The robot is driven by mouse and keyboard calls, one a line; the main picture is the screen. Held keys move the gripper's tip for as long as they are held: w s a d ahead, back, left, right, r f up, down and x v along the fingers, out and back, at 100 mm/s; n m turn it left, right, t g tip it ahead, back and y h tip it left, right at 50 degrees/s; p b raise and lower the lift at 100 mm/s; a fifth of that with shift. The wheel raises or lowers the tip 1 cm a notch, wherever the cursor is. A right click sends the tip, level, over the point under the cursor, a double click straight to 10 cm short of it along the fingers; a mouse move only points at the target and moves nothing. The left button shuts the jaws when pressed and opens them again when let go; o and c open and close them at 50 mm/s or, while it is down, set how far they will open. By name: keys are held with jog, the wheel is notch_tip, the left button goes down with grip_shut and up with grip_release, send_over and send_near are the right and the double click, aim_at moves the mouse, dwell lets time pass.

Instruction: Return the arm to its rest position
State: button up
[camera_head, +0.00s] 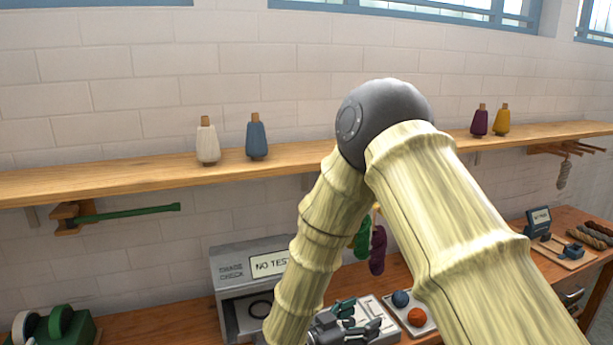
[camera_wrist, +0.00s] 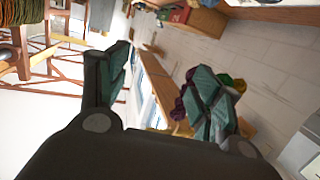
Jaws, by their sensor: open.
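My arm, with pale bamboo-like links and a grey elbow, is bent up across the middle of the head view. My gripper (camera_head: 350,328) is low in the head view, over the workbench and partly cut off by the bottom edge. In the wrist view my gripper (camera_wrist: 165,88) has its two green-padded fingers apart with nothing between them. Beyond its right finger, purple, green and yellow things, perhaps skeins (camera_wrist: 238,85), show partly hidden.
A wooden shelf (camera_head: 120,177) with several yarn cones runs along the wall. On the bench (camera_head: 150,328) stand a grey box (camera_head: 228,262) with a sign and a tray (camera_head: 424,330) with a blue and an orange ball. Green and purple skeins (camera_head: 377,250) hang behind my arm.

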jog(key=s+d+f+n+y, duration=0.2)
jog(key=s+f+y, duration=0.1)
jog(key=f, duration=0.5)
jog(key=s+d+f+n+y, duration=0.2)
jog(key=d+f+n+y, duration=0.1)
jog(key=f, duration=0.5)
jog(key=s+d+f+n+y, duration=0.2)
jog(key=s+f+y, duration=0.1)
jog(key=f, duration=0.6)
jog(key=s+d+f+n+g+y, duration=0.1)
jog(key=s+f+g, duration=0.2)
jog(key=s, duration=0.6)
jog(key=s+d+f+n+g+y, duration=0.1)
jog(key=s+f+g+y, duration=0.1)
jog(key=s, duration=0.7)
jog(key=s+d+f+n+g+y, duration=0.1)
jog(key=s+f+g, duration=0.3)
jog(key=s, duration=0.5)
jog(key=shift+s+d+f+n+y, duration=0.2)
jog(key=shift+s+f+n+y, duration=0.15)
jog(key=shift+y, duration=0.25)
